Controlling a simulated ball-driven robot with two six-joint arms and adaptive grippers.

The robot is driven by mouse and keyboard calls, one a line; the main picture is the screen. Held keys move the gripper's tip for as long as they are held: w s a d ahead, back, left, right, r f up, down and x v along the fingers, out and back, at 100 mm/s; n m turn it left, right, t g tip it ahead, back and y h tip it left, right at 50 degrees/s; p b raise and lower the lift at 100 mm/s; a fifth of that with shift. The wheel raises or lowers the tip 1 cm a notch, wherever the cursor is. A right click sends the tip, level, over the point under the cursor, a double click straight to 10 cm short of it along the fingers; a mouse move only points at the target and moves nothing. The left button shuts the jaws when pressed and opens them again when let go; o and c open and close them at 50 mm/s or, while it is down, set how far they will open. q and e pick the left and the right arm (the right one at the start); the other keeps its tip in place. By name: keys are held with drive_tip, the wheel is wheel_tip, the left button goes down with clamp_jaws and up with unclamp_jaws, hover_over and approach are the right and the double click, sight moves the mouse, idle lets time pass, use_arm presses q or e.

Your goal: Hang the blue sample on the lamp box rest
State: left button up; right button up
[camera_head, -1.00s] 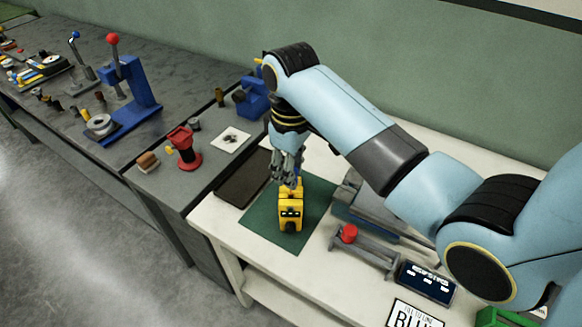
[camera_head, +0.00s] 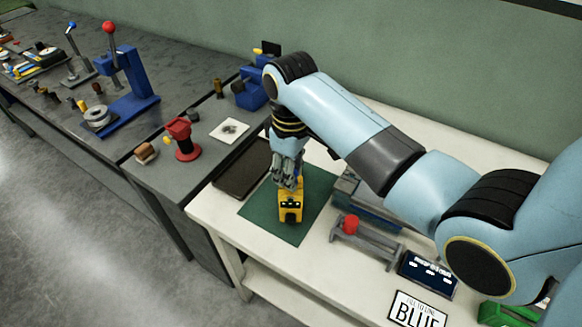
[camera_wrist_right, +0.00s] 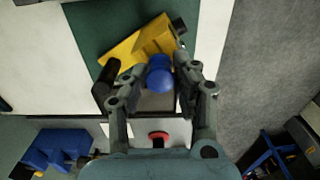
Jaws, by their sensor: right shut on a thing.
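My right gripper (camera_head: 288,182) points down over the green mat and is shut on the blue sample (camera_wrist_right: 159,75), a rounded blue piece between the fingertips in the right wrist view. A yellow box (camera_head: 290,208) with dark marks on its front stands on the mat, directly below and in front of the fingers. In the right wrist view the yellow box (camera_wrist_right: 140,45) lies just beyond the blue sample; I cannot tell whether they touch. It may be the lamp box; its rest is hidden by the fingers. My left gripper is not in view.
A grey stand with a red piece (camera_head: 351,224) is right of the mat, beside a dark display box (camera_head: 427,272) and a BLUE sign (camera_head: 416,312). A dark tray (camera_head: 243,168) lies left. A red tool (camera_head: 182,139) stands on the grey bench (camera_head: 150,185).

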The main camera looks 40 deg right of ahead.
drive_tip(key=shift+f, duration=0.4)
drive_tip(key=o, duration=1.1)
wheel_tip(320, 180, up, 12)
drive_tip(key=shift+r, duration=0.1)
